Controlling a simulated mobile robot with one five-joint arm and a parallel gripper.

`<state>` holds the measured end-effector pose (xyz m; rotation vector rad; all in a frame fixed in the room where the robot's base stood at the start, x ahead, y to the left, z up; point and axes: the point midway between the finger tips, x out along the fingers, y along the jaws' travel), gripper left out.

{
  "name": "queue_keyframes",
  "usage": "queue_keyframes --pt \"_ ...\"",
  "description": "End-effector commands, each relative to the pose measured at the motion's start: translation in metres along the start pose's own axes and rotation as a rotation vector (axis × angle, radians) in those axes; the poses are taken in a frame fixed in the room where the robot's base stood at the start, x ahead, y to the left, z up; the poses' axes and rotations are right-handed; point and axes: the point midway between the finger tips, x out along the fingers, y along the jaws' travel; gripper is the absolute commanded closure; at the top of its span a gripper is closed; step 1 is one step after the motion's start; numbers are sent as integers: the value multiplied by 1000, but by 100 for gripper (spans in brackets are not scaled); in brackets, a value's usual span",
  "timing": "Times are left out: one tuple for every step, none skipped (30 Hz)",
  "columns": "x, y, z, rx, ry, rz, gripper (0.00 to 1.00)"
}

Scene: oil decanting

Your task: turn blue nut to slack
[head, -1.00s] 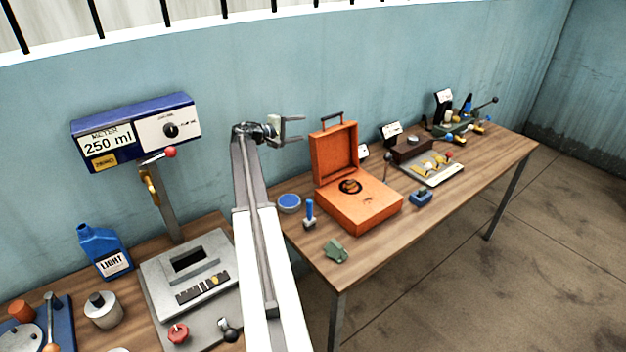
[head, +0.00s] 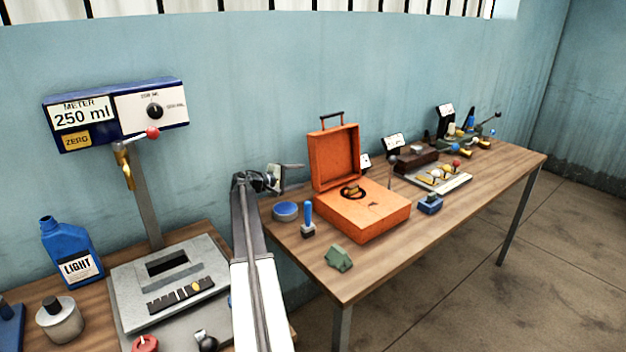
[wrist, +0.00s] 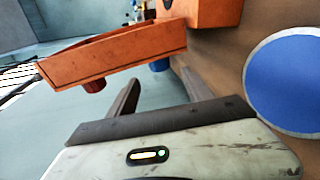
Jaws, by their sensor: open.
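My gripper (head: 290,176) is open and empty, held near the wall just left of the orange case. In the wrist view its two fingers (wrist: 160,92) are spread, with nothing between them. Small blue parts show on the fixture at the table's far right end, including a blue piece (head: 455,147) beside brass fittings and an upright blue piece (head: 471,124). They are too small to tell which is the blue nut. My gripper is well apart from them.
The open orange case (head: 372,215) stands nearest my gripper, its raised lid an obstacle. A blue-topped round tin (head: 285,211), blue-handled tool (head: 308,218), green block (head: 338,258) and blue block (head: 430,203) lie around it. The meter (head: 115,113) stands left. The floor right is clear.

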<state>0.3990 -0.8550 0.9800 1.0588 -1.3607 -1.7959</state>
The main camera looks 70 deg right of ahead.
Motion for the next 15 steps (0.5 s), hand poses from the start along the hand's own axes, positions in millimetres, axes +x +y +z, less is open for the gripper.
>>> queue_keyframes --pt "7 -1 -1 0 -1 0 41" --pt "11 -1 -1 0 -1 0 41" --pt "17 -1 -1 0 -1 0 41" --pt "23 -2 -1 0 -2 0 41" --pt "29 -2 -1 0 -3 0 41" --pt "36 -2 -1 0 -3 0 41" --pt "42 -2 -1 0 -2 0 41" --pt "48 -2 -1 0 -2 0 41" --pt "56 -2 -1 0 -3 0 41" --pt "61 -2 -1 0 -3 -1 41" --pt "65 -2 -1 0 -2 0 41" --pt "69 -1 -1 0 -1 0 41" --pt "71 -1 0 0 -1 0 41" --pt "73 -1 0 0 -1 0 41" --pt "73 0 0 0 -1 0 41"
